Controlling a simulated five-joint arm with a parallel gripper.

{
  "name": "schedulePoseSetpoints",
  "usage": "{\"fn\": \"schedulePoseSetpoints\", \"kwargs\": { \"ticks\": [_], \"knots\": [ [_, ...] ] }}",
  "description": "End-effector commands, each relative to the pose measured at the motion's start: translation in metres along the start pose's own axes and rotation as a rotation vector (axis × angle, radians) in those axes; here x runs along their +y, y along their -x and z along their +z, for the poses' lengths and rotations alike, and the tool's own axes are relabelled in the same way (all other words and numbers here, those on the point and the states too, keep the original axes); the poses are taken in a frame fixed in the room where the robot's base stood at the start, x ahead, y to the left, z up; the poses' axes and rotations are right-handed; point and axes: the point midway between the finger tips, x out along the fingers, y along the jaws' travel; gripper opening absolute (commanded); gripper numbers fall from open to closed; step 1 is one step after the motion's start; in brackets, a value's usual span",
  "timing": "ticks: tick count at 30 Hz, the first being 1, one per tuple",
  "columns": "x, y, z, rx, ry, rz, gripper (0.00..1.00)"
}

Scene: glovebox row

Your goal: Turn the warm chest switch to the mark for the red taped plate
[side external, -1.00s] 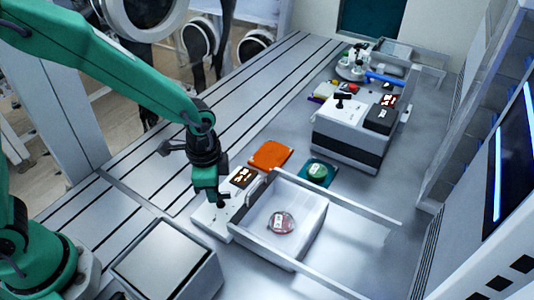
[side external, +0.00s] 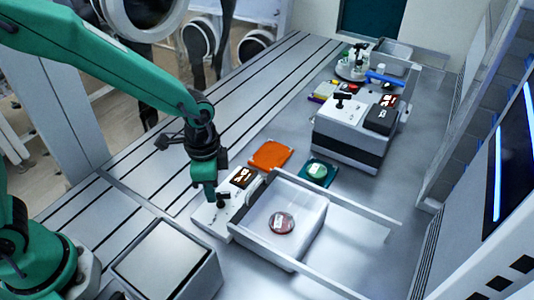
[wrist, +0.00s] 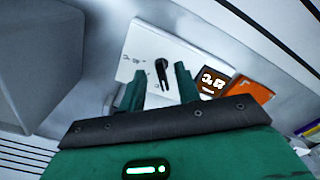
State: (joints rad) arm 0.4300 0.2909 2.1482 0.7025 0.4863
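A near chest has a clear bin with pale walls (side external: 262,252). A round dish with reddish colour and a white label (side external: 282,223) lies in it. Beside the bin is a white panel (side external: 207,217) with a lit display (side external: 242,178) and a black lever switch (side external: 223,200). In the wrist view the switch (wrist: 164,74) stands on the white panel (wrist: 139,52), near a few small marks too blurred to read. My gripper (wrist: 160,84) is open, its two green fingers either side of the lever's near end. I cannot tell whether they touch it.
A second unit (side external: 341,139) with a black lever (side external: 343,97) stands farther back. A grey block (side external: 167,262) is at front left.

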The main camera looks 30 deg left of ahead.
Motion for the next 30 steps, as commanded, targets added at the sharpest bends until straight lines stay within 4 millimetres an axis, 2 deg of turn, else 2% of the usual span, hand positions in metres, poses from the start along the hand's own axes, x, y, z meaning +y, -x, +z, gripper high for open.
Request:
{"fn": "schedulePoseSetpoints", "kwargs": {
  "ticks": [9, 15, 30],
  "knots": [
    [0.000, 0.041, -0.001, 0.004, 0.000, -0.002, 0.33],
    [0.000, 0.058, 0.000, 0.002, 0.000, -0.001, 0.33],
    [-0.001, 0.063, 0.001, 0.003, 0.005, -0.001, 0.33]
  ]
}}
